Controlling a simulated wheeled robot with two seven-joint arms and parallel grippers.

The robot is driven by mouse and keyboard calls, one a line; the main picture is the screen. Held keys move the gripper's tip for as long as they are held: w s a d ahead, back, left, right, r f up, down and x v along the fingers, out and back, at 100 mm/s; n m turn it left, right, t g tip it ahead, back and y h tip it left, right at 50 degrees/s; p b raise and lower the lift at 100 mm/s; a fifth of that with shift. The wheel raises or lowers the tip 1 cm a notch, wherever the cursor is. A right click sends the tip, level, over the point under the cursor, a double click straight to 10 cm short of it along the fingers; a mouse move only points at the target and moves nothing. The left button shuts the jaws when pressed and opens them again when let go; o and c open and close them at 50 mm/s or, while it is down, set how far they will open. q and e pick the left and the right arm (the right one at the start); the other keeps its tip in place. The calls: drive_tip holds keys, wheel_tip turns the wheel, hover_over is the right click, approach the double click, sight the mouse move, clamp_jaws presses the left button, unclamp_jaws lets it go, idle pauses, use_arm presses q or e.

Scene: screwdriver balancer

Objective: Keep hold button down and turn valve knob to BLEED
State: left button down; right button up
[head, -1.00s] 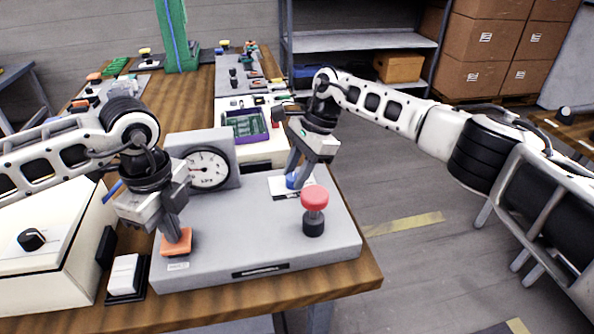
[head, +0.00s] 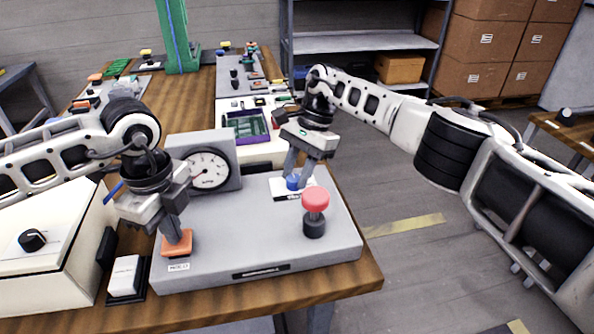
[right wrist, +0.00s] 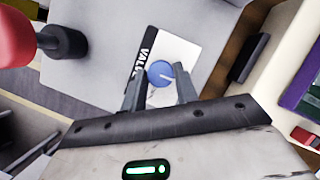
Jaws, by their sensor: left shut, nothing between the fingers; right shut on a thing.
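The orange hold button (head: 177,245) is at the front left of the grey panel box (head: 240,245). My left gripper (head: 175,234) is shut and empty, its fingertips down on the button's top. The blue valve knob (head: 293,182) is near the box's back right. It also shows in the right wrist view (right wrist: 160,73), with a white pointer line and a plate partly reading "VAL". My right gripper (head: 296,172) is shut on the knob from above, one finger on each side. The position marks around the knob cannot be read.
A red mushroom-shaped knob (head: 315,200) on a dark base stands in front of the valve knob, close to my right gripper. A round gauge (head: 208,168) stands at the box's back left. A white rocker switch (head: 124,275) lies left of the box.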

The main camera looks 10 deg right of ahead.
use_arm(q)
drive_tip(key=shift+s+f, duration=0.1)
drive_tip(key=shift+f, duration=0.1)
use_arm(e)
drive_tip(key=shift+a, duration=0.1)
drive_tip(key=o, duration=1)
drive_tip(key=v, duration=0.7)
drive_tip(key=shift+r, duration=0.3)
use_arm(q)
wheel_tip(320, 180, up, 7)
drive_tip(key=p, duration=0.4)
drive_tip(key=shift+r, duration=0.2)
use_arm(e)
wheel_tip(320, 180, up, 4)
drive_tip(key=shift+f, duration=0.1)
